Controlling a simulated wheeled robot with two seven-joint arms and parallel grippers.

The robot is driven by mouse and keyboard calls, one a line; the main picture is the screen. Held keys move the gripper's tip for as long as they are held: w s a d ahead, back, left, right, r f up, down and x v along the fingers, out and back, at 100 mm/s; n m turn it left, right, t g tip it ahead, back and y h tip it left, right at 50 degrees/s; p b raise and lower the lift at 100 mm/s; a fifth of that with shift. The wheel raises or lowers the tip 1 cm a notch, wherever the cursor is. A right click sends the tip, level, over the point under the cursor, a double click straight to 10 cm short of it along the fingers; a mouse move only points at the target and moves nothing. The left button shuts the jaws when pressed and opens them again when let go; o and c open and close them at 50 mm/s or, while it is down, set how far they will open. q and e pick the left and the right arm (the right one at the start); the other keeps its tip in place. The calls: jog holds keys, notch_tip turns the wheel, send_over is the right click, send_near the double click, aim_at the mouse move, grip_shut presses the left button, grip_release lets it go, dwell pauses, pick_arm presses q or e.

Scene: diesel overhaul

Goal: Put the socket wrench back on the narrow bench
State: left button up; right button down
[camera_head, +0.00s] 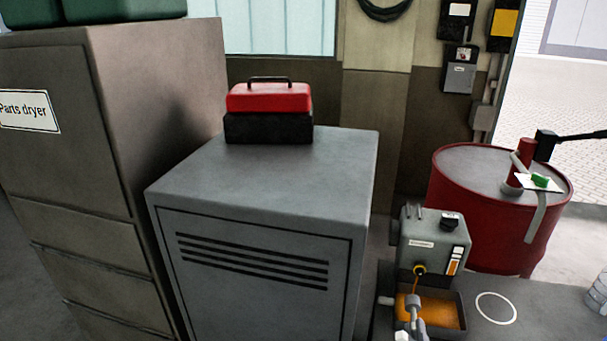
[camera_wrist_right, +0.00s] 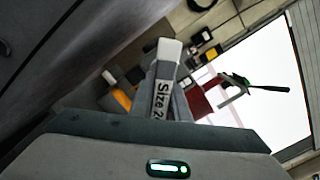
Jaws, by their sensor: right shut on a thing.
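My right gripper (camera_wrist_right: 167,98) shows in the right wrist view, shut on a pale-tipped thing with a white label reading "Size 2…". I take this thing to be the socket wrench (camera_wrist_right: 162,85); the rest of it is hidden by the fingers and the gripper body. In the head view, a small grey jointed piece (camera_head: 413,303) rises at the bottom edge; I cannot tell whether it is a part of the wrench or gripper. My left gripper is in neither view. I cannot tell which surface is the narrow bench.
A grey bench top (camera_head: 535,312) bears a white ring (camera_head: 496,308) and a grey machine (camera_head: 432,240) with an orange-filled tray (camera_head: 446,312). A red drum (camera_head: 470,205) with a hand pump stands behind. A grey cabinet (camera_head: 335,160) carries a red toolbox (camera_head: 268,98). The parts dryer (camera_head: 60,140) stands left.

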jog(key=s+a+r+n+y+b, duration=0.2)
jog(key=s+a+r+b, duration=0.3)
jog(key=s, duration=0.6)
jog(key=shift+a+r+y+b, duration=0.4)
jog(key=shift+r+y+b, duration=0.2)
jog(key=shift+r+y, duration=0.3)
jog(key=shift+s, duration=0.1)
